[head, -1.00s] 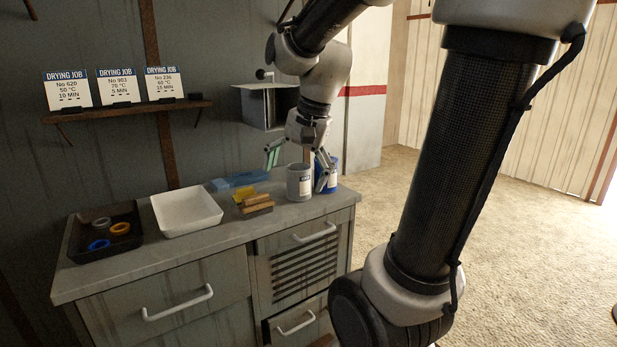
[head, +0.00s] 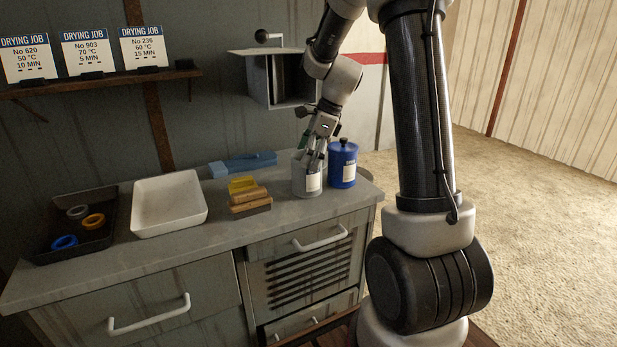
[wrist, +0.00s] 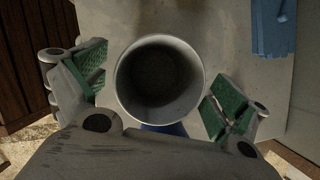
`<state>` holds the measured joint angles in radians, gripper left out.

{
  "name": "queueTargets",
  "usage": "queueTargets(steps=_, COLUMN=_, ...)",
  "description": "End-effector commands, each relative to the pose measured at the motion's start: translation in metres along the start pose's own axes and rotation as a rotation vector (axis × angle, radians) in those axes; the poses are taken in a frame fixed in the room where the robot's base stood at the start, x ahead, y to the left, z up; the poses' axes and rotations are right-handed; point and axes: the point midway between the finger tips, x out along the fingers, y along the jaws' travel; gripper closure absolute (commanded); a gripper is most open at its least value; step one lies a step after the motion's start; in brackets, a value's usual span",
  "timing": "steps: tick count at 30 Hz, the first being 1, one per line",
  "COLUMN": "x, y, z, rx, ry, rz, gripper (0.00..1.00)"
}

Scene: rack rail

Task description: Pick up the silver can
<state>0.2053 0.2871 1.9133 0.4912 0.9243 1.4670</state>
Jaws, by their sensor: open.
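The silver can (head: 306,180) stands upright on the counter near its right end, with a pale label on its side. In the wrist view I look down into the open top of the silver can (wrist: 160,78); its inside is dark. My gripper (head: 312,160) is over the can in the head view. In the wrist view my gripper (wrist: 158,95) is open, with one green-padded finger on each side of the can. The left finger shows a gap to the can; the right finger is close to its rim. Whether it touches is unclear.
A blue can (head: 342,165) stands close right of the silver can. Left are a wood-handled brush (head: 249,202), a blue tool (head: 243,163), a white tray (head: 137,222) and a black tray (head: 37,245) with rings. A metal box (head: 258,85) hangs on the wall above.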

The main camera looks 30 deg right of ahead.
Motion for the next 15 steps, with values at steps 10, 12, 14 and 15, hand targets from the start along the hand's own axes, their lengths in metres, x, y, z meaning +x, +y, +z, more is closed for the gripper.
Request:
queueTargets(steps=10, x=0.041, y=-0.001, z=0.0, rx=-0.002, ry=0.001, rz=0.0, gripper=0.03)
queueTargets(steps=12, x=0.041, y=-0.001, z=0.0, rx=-0.002, ry=0.001, rz=0.0, gripper=0.03)
queueTargets(steps=14, x=0.041, y=-0.001, z=0.0, rx=-0.002, ry=0.001, rz=0.0, gripper=0.03)
queueTargets(steps=15, x=0.041, y=-0.001, z=0.0, rx=-0.002, ry=0.001, rz=0.0, gripper=0.03)
